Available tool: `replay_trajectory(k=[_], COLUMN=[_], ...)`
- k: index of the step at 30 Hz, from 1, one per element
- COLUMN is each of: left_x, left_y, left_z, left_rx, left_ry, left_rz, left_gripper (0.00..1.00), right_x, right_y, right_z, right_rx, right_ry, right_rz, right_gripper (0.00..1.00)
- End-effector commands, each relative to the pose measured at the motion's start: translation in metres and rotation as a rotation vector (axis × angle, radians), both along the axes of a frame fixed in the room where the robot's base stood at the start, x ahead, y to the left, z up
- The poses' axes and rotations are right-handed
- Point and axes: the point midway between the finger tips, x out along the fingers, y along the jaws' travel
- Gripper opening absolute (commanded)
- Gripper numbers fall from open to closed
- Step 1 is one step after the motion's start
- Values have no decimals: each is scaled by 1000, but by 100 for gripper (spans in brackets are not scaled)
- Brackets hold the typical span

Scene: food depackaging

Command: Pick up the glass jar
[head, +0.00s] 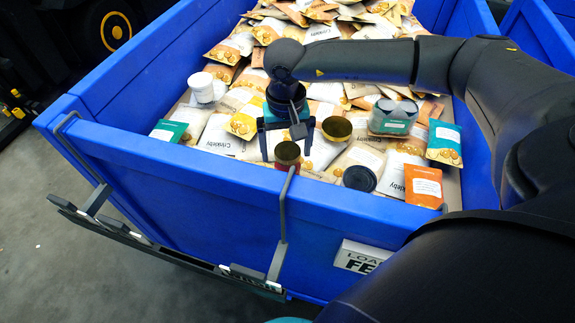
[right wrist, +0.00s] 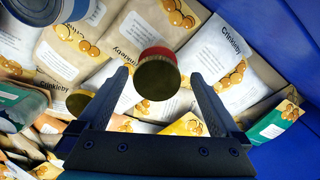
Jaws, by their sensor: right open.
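A small jar with a gold lid and a red side (head: 287,155) stands among the pouches near the front wall of the blue bin. It also shows in the right wrist view (right wrist: 158,75), framed by my fingers with room on both sides. A second gold lid (head: 337,128) lies to its right; I cannot tell from its body which jar is glass. My right gripper (head: 287,138) is open and empty, pointing down over the bin just behind the red-sided jar. I cannot tell how far its fingertips are above it. My left gripper is not in view.
The blue bin (head: 190,180) is full of pouches (head: 222,135). A white tub (head: 201,86), a dark round lid (head: 358,178), a clear pack with a teal label (head: 393,117) and an orange pouch (head: 423,186) lie nearby. Grey hooks (head: 281,235) hang over the front wall.

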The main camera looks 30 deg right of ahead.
Motion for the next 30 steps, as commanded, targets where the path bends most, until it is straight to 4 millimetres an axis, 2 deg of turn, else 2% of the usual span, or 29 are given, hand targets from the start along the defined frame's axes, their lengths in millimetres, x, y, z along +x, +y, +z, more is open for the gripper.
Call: replay_trajectory(k=[1, 10, 19, 30], left_x=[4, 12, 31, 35], left_y=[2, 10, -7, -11], left_z=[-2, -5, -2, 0], left_rx=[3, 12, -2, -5], left_ry=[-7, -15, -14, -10], left_rz=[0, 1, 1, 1], left_gripper=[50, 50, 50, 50], right_x=[0, 1, 4, 4], right_y=[0, -2, -5, -5], right_z=[-8, -28, -61, -67], right_rx=[-1, 0, -1, 0], right_ry=[1, 1, 0, -1], right_rz=[1, 2, 2, 2], right_gripper=[100, 100, 100, 100])
